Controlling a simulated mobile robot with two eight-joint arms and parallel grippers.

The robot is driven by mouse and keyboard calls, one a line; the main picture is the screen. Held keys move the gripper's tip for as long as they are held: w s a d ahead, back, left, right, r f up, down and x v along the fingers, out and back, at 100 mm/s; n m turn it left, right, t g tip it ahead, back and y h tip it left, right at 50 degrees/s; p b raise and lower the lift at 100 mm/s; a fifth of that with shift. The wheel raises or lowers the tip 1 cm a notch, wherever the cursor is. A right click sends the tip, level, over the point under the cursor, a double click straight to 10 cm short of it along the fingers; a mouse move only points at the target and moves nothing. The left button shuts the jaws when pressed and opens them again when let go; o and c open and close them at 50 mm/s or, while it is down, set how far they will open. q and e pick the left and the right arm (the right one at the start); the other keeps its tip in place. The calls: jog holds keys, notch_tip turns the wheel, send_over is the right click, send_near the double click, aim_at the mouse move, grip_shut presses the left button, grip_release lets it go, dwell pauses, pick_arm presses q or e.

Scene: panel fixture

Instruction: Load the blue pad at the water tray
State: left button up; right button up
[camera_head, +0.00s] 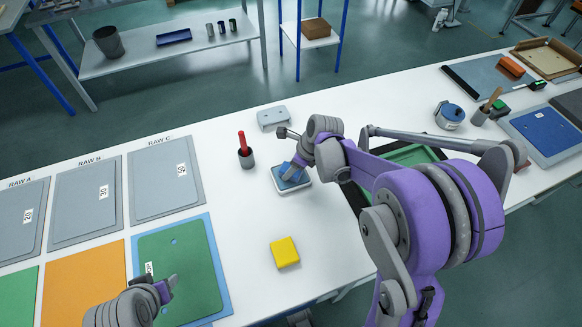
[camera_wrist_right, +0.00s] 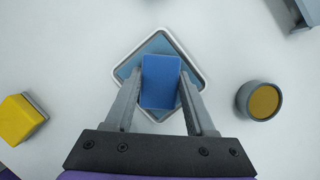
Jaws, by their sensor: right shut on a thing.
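The blue pad (camera_wrist_right: 161,82) is gripped between the two fingers of my right gripper (camera_wrist_right: 160,98) in the right wrist view. It is over the water tray (camera_wrist_right: 191,53), a shallow square tray with a white rim and blue inside. In the head view the pad (camera_head: 289,171) is at the tray (camera_head: 305,184), partly behind my right gripper (camera_head: 290,168). I cannot tell whether the pad touches the water. My left gripper (camera_head: 168,287) is over the green panel (camera_head: 180,262) at the lower left, and its finger gap is unclear.
A yellow block (camera_head: 285,252) lies in front of the tray. A cup (camera_head: 246,160) with a red-handled tool stands left of it, and a grey fixture (camera_head: 272,117) behind. Grey panels (camera_head: 163,180) lie at left. A green panel in a dark frame (camera_head: 413,156) is beneath my right arm.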

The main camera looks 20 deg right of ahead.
jog(key=shift+w+r+p, duration=0.1)
jog(key=shift+r+p, duration=1.45)
jog(key=shift+r, duration=1.9)
pick_arm(q)
jog(key=r, duration=0.1)
jog(key=w+r, duration=0.1)
jog(key=r, duration=0.2)
jog(key=shift+w+r, duration=0.2)
jog(key=shift+w, duration=0.2)
